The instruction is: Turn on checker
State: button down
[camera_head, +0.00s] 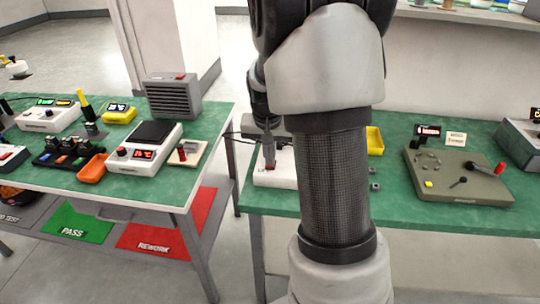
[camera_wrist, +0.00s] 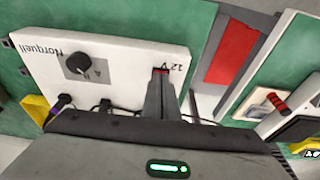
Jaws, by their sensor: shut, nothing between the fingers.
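A white box (camera_wrist: 110,60) marked "Norquell" and "12 V" fills the upper left of the wrist view, with a black knob (camera_wrist: 76,63) and a small red switch (camera_wrist: 160,71). It also shows in the head view (camera_head: 272,178) on the right-hand table, partly hidden by my arm. My gripper (camera_wrist: 160,84) is shut and empty, pointing down with its tips at the red switch; contact cannot be told. In the head view my gripper (camera_head: 269,162) is over the box. No label names the checker. An olive board (camera_head: 458,178) with a red-handled lever (camera_head: 500,168) lies further right.
A small lit red display (camera_head: 428,131) and a white card (camera_head: 456,139) stand behind the olive board. A yellow bin (camera_head: 375,141) is behind my arm. The left table (camera_head: 185,190) is crowded with devices, with a gap between the tables. Cables run behind the white box.

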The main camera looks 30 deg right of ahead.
jog(key=shift+s+a+f, duration=0.1)
jog(key=shift+s+f, duration=0.05)
jog(key=shift+f, duration=0.25)
jog(key=shift+w+d+r, duration=0.35)
jog(key=shift+w+d, duration=0.1)
jog(key=shift+w, duration=0.15)
jog(key=shift+r+p, duration=0.2)
jog(key=shift+p, duration=0.2)
jog(key=p+v, duration=0.2)
jog(key=v, duration=0.1)
jog(key=p+v, duration=0.1)
jog(key=shift+w+d+r+p, duration=0.2)
jog(key=shift+w+r+p, duration=0.1)
jog(key=s+a+r, duration=0.2)
jog(key=s+r, duration=0.2)
jog(key=r, duration=0.4)
jog(key=shift+a+p, duration=0.35)
jog(key=shift+p, duration=0.05)
